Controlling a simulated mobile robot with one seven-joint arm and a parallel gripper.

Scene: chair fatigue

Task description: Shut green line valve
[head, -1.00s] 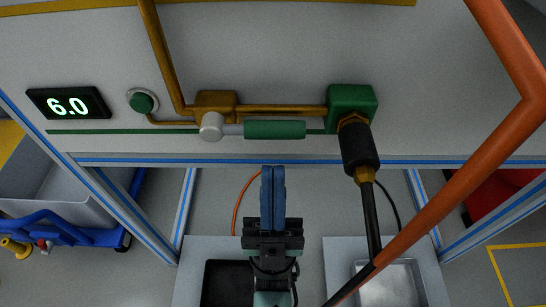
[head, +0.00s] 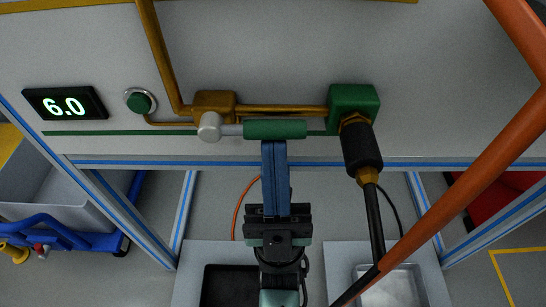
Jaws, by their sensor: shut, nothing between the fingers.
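The valve is a brass body (head: 214,103) with a silver hub (head: 209,126) on the grey panel. Its green lever handle (head: 275,129) points right, lying level along the green line (head: 120,132) and the brass pipe. My gripper (head: 274,144) is shut and empty, with its blue fingers together. The fingertips are just below the middle of the green handle in the picture. I cannot tell whether they touch it.
A digital display (head: 65,104) reads 6.0 beside a green button (head: 139,101). A green block (head: 353,101) holds a black hose fitting (head: 361,149). An orange pipe (head: 460,180) crosses the right side. Trays (head: 391,285) sit below.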

